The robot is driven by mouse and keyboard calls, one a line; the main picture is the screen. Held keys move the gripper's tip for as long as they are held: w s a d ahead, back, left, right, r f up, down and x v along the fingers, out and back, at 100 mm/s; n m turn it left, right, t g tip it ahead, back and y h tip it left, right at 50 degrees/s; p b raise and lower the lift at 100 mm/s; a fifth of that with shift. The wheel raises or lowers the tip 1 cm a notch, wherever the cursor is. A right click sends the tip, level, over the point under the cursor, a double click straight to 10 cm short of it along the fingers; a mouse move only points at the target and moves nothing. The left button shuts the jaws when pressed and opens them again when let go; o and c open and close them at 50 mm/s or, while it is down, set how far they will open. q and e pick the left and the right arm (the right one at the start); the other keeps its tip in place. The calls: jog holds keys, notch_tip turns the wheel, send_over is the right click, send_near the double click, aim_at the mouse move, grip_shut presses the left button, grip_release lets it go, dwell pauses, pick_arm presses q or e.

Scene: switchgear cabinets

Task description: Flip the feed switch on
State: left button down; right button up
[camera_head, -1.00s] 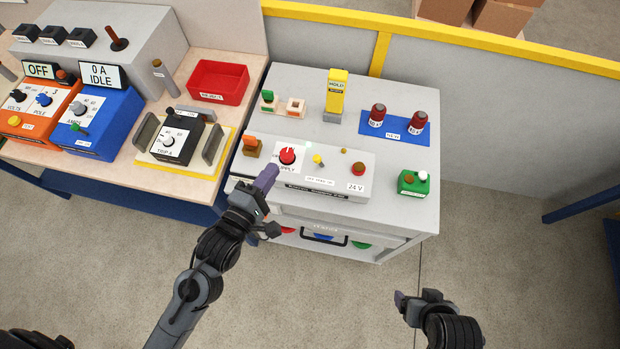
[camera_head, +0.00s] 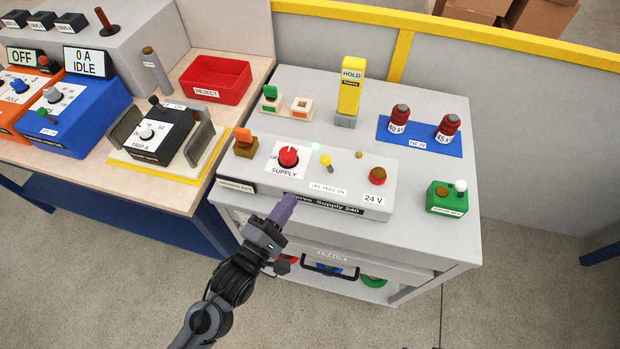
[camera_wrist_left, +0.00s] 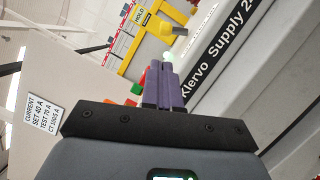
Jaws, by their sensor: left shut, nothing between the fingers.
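The feed switch (camera_head: 326,161) is a small yellow-capped toggle on the grey supply box, above the "OFF FEED ON" label (camera_head: 328,188). Its cap leans up and left, toward the OFF side. My left gripper (camera_head: 289,203) is shut and empty, its purple fingers at the front edge of the box, below and left of the switch and apart from it. My right gripper is out of view.
A red SUPPLY knob (camera_head: 288,156) sits left of the switch, and a red button (camera_head: 377,175) to the right. An orange lever (camera_head: 244,142) stands at the box's left end. A yellow HOLD block (camera_head: 350,86) stands behind. Open floor lies in front of the cabinet.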

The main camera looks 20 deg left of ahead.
aim_at(310, 180)
pick_arm(q)
jog(key=shift+f, duration=0.1)
dwell(0.4)
jog(key=shift+b+x, duration=0.35)
jog(key=shift+x, duration=4.65)
